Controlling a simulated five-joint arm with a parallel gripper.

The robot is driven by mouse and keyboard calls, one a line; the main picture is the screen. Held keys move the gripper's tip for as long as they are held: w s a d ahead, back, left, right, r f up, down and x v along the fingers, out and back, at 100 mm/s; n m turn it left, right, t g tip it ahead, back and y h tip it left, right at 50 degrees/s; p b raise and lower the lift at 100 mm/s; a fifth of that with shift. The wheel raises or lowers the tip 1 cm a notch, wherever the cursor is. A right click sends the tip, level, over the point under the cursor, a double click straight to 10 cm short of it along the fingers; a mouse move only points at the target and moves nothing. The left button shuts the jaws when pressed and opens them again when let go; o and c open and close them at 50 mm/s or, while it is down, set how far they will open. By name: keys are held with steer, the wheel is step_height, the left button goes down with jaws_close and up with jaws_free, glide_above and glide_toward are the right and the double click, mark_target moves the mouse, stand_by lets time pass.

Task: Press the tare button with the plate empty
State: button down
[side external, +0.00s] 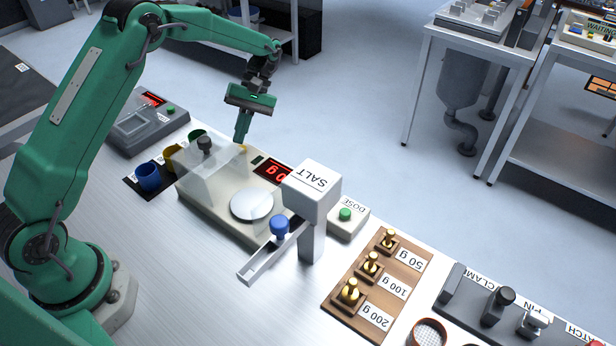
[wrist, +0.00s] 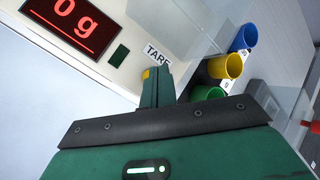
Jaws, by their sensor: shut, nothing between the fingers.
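The scale (side external: 215,215) has a round pale plate (side external: 252,204) with nothing on it. Its red display (side external: 272,170) shows in the wrist view (wrist: 72,22) and reads 0 g. The TARE label (wrist: 157,52) is beside my fingertips in the wrist view. A yellow patch, which looks like the tare button (wrist: 146,74), shows at the edge of the fingertips and is mostly hidden by them. My gripper (side external: 241,139) is shut and empty, pointing down at the scale's back edge; it also shows in the wrist view (wrist: 158,74). I cannot tell whether it touches the button.
A clear cover with a black knob (side external: 205,143) stands on the scale's left part. Blue (side external: 147,177), yellow (side external: 172,158) and green cups stand left of it. The salt hopper (side external: 312,190) is at the right, beside a green dose button (side external: 345,214) and brass weights (side external: 370,264).

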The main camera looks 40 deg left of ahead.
mark_target(243, 146)
steer(key=shift+r, duration=0.1)
steer(key=shift+r, duration=2.45)
steer(key=s+d+r+m+t, duration=0.2)
steer(key=s+r+m+t, duration=0.35)
steer(key=s+r, duration=0.5)
steer(key=s+d+r+m+t, duration=0.2)
steer(key=s+m+t, duration=0.3)
steer(key=s, duration=0.7)
steer(key=shift+s+r+t+y, duration=0.3)
steer(key=shift+s+r+t, duration=0.1)
steer(key=shift+t, duration=0.85)
